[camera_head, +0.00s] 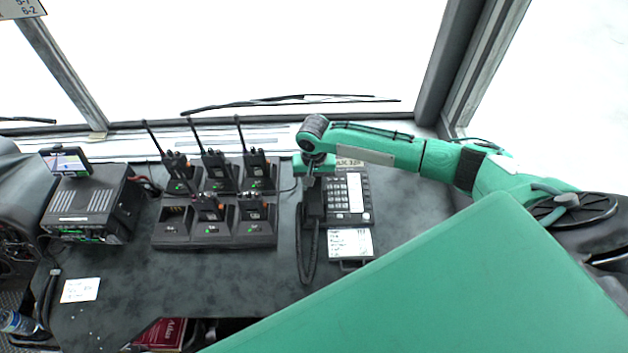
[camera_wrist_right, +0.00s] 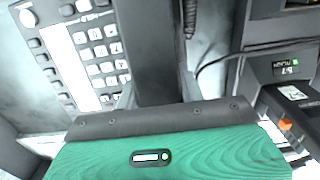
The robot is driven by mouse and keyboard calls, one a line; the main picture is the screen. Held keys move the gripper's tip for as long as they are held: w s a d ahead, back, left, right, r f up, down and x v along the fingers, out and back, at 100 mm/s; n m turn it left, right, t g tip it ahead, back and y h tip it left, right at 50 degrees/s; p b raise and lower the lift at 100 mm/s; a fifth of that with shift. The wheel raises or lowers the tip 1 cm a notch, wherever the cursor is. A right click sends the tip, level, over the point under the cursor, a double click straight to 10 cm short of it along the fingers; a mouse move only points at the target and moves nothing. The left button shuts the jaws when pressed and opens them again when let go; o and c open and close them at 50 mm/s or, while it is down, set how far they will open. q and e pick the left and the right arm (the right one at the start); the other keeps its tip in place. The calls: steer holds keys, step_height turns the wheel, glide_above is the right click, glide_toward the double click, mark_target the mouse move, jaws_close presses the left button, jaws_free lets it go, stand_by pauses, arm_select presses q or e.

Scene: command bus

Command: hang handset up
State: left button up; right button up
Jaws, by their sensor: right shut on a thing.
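The black desk phone (camera_head: 352,200) with a keypad lies on the dark counter, right of the radio chargers. The black handset (camera_head: 313,205) is upright in the picture along the phone's left side, at or just over its cradle; I cannot tell if it touches. My right gripper (camera_head: 311,183) is shut on the handset near its upper end. In the right wrist view the handset (camera_wrist_right: 147,50) runs up from the jaws, beside the phone's keypad (camera_wrist_right: 100,50). The coiled cord (camera_head: 307,258) loops below on the counter. My left gripper is not in view.
A charger rack (camera_head: 215,241) with several handheld radios (camera_head: 213,165) stands just left of the phone, antennas up. A radio unit (camera_head: 88,205) with a small screen sits far left. A white card (camera_head: 80,290) and red book (camera_head: 163,334) lie in front. Windows close the back.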

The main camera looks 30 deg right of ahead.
steer(key=o, duration=1.1)
steer(key=shift+o, duration=0.2)
step_height(320, 180, up, 14)
steer(key=b, duration=0.2)
steer(key=shift+w+b, duration=0.25)
steer(key=shift+b, duration=0.05)
